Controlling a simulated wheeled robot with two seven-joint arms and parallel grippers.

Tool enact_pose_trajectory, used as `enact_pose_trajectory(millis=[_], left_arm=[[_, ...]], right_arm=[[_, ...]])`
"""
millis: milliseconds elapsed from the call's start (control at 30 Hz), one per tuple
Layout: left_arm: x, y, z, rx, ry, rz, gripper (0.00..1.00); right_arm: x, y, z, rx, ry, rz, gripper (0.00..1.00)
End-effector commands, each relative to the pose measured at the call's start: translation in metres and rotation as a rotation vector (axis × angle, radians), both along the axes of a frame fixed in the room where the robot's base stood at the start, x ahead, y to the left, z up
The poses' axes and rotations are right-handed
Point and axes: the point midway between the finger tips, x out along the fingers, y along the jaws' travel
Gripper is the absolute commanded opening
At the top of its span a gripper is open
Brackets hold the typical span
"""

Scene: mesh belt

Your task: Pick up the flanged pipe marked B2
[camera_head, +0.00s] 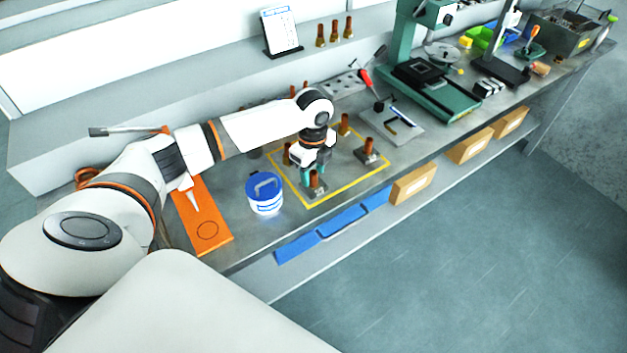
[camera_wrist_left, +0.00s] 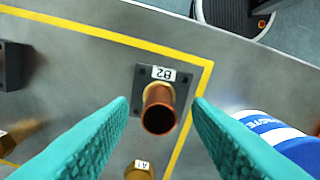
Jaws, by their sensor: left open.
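The flanged pipe marked B2 (camera_wrist_left: 160,108) stands upright, its copper-coloured tube rising from a dark square flange with a white B2 label. In the left wrist view it lies between the two teal fingers of my left gripper (camera_wrist_left: 161,104), with gaps on both sides. The gripper is open and above it, not closed on it. In the head view, my left gripper (camera_head: 309,170) is over the front-left part of the yellow-outlined area, and the pipe (camera_head: 315,181) shows just below it, partly covered. My right gripper is out of view.
A brass-based pipe marked A1 (camera_wrist_left: 140,169) stands close by. Another flanged pipe (camera_head: 370,150) stands to the right inside the yellow outline. A blue-lidded tub (camera_head: 265,198) is just left of the gripper. The bench's front edge is close; blue bins (camera_head: 341,221) sit below.

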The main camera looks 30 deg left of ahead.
Motion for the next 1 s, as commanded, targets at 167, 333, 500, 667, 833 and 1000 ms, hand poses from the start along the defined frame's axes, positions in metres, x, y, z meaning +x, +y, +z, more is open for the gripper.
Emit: enact_pose_trajectory(millis=[167,333,500,667,833,1000], left_arm=[[0.0,0.0,-0.02,0.0,0.001,0.0,0.45],[0.0,0.0,-0.023,0.0,-0.002,-0.001,0.45],[0.0,0.0,-0.023,0.0,-0.002,-0.001,0.32],[0.0,0.0,-0.023,0.001,-0.002,-0.001,0.06],[0.001,0.0,-0.022,0.0,-0.004,0.0,0.0],[0.001,0.0,-0.021,0.0,-0.004,0.0,0.0]], right_arm=[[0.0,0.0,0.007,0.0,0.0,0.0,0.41],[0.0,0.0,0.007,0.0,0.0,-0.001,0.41],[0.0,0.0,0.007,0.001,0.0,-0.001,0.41],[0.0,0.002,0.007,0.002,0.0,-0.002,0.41],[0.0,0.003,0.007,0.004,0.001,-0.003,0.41],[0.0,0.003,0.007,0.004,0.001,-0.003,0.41]])
